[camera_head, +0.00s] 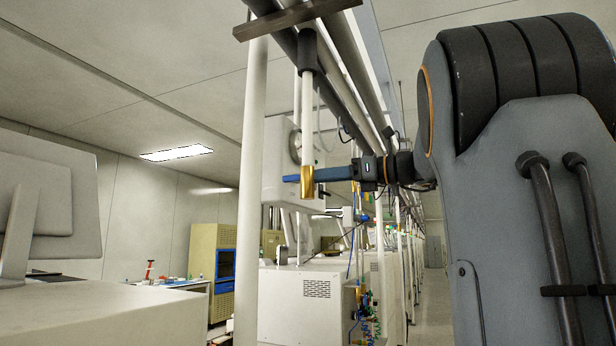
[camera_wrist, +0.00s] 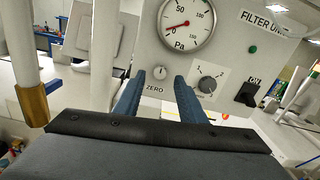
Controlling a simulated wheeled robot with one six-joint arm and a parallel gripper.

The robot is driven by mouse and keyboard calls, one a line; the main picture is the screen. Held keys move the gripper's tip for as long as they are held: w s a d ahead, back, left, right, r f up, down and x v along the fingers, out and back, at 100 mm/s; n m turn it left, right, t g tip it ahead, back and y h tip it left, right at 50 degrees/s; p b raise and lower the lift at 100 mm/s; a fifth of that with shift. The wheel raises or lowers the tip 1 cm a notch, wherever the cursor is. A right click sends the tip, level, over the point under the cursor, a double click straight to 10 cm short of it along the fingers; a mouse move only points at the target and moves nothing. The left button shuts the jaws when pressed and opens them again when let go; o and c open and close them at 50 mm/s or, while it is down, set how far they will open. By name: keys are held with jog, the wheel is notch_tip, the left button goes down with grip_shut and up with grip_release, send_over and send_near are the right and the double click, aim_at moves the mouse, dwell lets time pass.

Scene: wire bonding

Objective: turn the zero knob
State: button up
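The zero knob (camera_wrist: 159,72) is a small round knob on a light panel, just above the printed word ZERO and below a round gauge marked Pa (camera_wrist: 187,25). My gripper (camera_wrist: 160,77) has two blue fingers spread apart, with empty space between them. In the wrist view, the knob shows between the fingertips; whether they reach beside it or stop short of the panel, I cannot tell. In the head view, my gripper (camera_head: 288,179) extends left in front of the white unit (camera_head: 275,197); the zero knob is not visible there.
A larger dark selector knob (camera_wrist: 207,84) is close to the right fingertip. A black ON switch (camera_wrist: 247,94) and a green light (camera_wrist: 253,49) are farther right. A white pipe with a brass end (camera_wrist: 32,104) hangs at left. White machines (camera_head: 310,290) stand below.

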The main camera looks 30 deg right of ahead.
aim_at(297, 179)
jog(key=shift+x, duration=1.45)
jog(key=shift+c, duration=0.3)
grip_shut()
jog(key=shift+n, duration=0.4)
jog(key=shift+n+b, duration=2.75)
jog(key=shift+n, duration=2.05)
